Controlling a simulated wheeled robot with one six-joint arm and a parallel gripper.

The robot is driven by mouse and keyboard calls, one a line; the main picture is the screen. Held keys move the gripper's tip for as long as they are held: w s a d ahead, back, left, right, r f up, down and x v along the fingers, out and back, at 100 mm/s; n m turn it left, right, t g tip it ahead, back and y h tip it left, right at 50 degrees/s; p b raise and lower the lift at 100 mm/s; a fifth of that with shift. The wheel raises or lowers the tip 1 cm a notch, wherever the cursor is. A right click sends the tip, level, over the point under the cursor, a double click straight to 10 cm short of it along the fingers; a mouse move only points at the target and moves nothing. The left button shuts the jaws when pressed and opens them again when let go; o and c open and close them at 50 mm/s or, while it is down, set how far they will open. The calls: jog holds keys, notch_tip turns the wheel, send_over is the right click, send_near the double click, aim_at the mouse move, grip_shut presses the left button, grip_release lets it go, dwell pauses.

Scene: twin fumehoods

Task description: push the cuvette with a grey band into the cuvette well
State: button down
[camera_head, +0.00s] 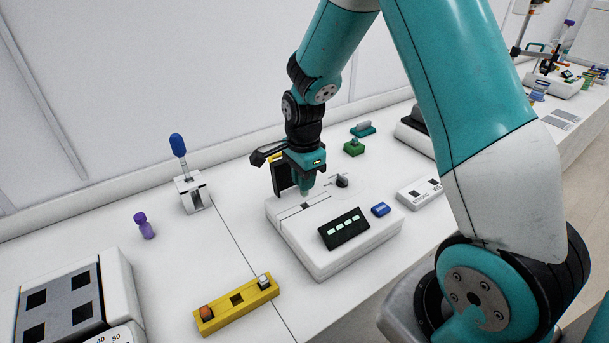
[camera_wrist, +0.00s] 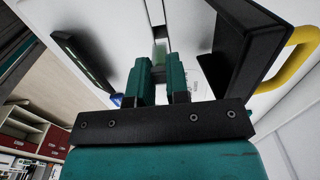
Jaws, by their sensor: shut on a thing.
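My gripper (camera_head: 306,191) is low over the rear top of a white instrument (camera_head: 345,262). In the wrist view, its teal fingers (camera_wrist: 160,82) are shut on a pale, translucent greenish cuvette (camera_wrist: 160,53). The cuvette shows between and beyond the fingertips, over the white top. Dark slot-like marks (camera_wrist: 158,32) show just past the cuvette in the wrist view. The well mouth is hidden behind the fingers and cuvette, so I cannot tell whether the cuvette's end is in it.
The instrument carries a black knob (camera_head: 342,181), a dark display (camera_head: 344,228) and a blue button (camera_head: 381,209). A yellow rack (camera_head: 220,318) holds an orange-topped and a pale-topped piece around an empty middle hole.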

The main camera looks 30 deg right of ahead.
aim_at(304, 195)
jog(key=shift+f+b, duration=0.8)
jog(key=shift+f, duration=0.75)
jog(key=shift+f+b, duration=0.8)
jog(key=shift+f, duration=0.75)
dwell(0.6)
jog(key=c, duration=1)
grip_release()
jog(key=shift+c, duration=0.2)
notch_tip(304, 195, up, 17)
jog(key=b, duration=0.1)
jog(key=shift+r+b, duration=0.2)
jog(key=shift+b, duration=0.2)
